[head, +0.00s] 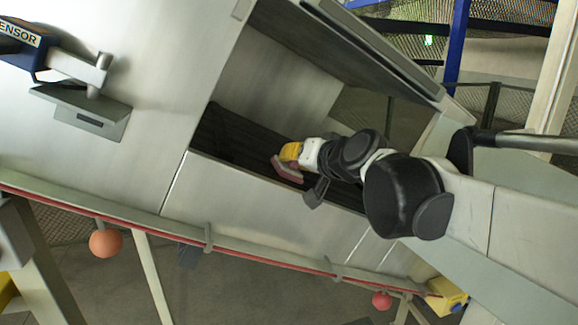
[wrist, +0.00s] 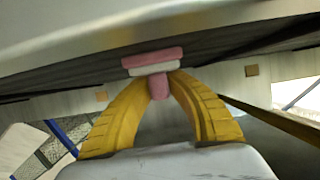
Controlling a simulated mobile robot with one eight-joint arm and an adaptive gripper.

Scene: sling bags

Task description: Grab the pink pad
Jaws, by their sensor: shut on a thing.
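The pink pad (wrist: 152,58) shows in the wrist view as a pink block with a white layer and a pink part between the fingertips. My gripper (wrist: 160,82) has two yellow curved fingers, shut on the pad's lower pink part. In the head view, the pad (head: 287,170) is a small pinkish-red piece at the end of my gripper (head: 291,153), over the dark ribbed belt inside the metal opening. I cannot tell whether the pad touches the belt.
Metal walls (head: 275,75) surround the dark belt (head: 235,135). A front metal panel (head: 230,195) edges the opening, with a red cord (head: 150,223) below it. A sensor bracket (head: 85,108) stands to the left.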

